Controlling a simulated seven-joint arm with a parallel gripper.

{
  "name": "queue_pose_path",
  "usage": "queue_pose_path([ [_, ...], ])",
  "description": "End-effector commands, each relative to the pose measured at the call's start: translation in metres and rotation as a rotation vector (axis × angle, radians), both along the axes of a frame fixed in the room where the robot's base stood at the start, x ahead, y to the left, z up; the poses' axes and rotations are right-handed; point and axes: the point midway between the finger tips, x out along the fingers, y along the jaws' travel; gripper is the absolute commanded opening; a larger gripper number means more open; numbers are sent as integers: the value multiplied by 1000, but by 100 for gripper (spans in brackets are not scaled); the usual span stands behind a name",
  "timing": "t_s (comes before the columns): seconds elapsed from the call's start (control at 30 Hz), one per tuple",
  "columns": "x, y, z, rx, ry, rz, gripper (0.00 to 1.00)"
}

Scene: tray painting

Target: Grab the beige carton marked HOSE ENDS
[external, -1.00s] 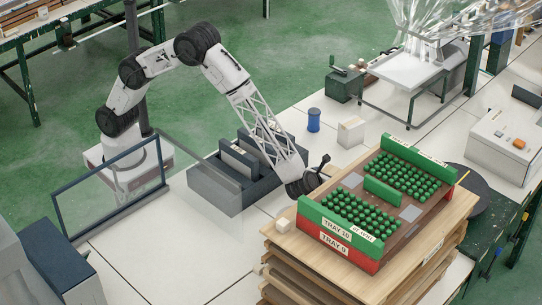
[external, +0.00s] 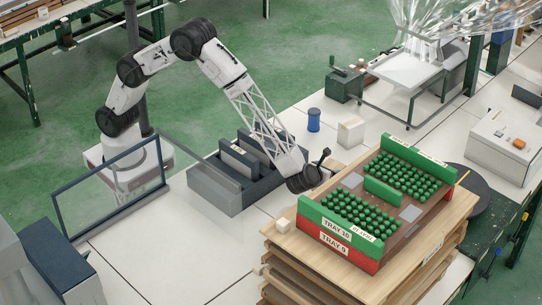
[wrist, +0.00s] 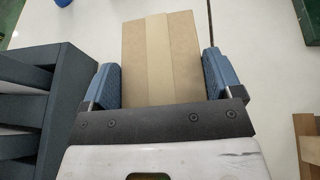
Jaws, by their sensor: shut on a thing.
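A beige carton (wrist: 160,55) with a paler tape strip along its middle fills the space between my gripper's two blue fingers in the wrist view. My gripper (wrist: 162,78) is shut on it, one finger against each side. No HOSE ENDS lettering shows on the visible face. In the external view my gripper (external: 323,166) is just behind the left end of the tray stack, and my wrist hides most of the carton there.
Green and red trays (external: 338,235) with green parts stand on a wooden stack at the right. A dark divided bin (external: 217,188) is left of my wrist. A blue spool (external: 314,120) and pale box (external: 351,132) stand behind. A clear panel (external: 110,190) stands left.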

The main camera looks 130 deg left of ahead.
Motion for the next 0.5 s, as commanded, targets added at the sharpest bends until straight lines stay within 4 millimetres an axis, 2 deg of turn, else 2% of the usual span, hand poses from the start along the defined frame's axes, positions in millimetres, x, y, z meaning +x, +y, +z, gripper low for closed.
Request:
queue_pose_path([
  [0.1,1,0,20,2,-5,1,40],
  [0.3,0,0,48,1,-4,2,40],
  [0.5,0,0,65,1,-1,2,40],
])
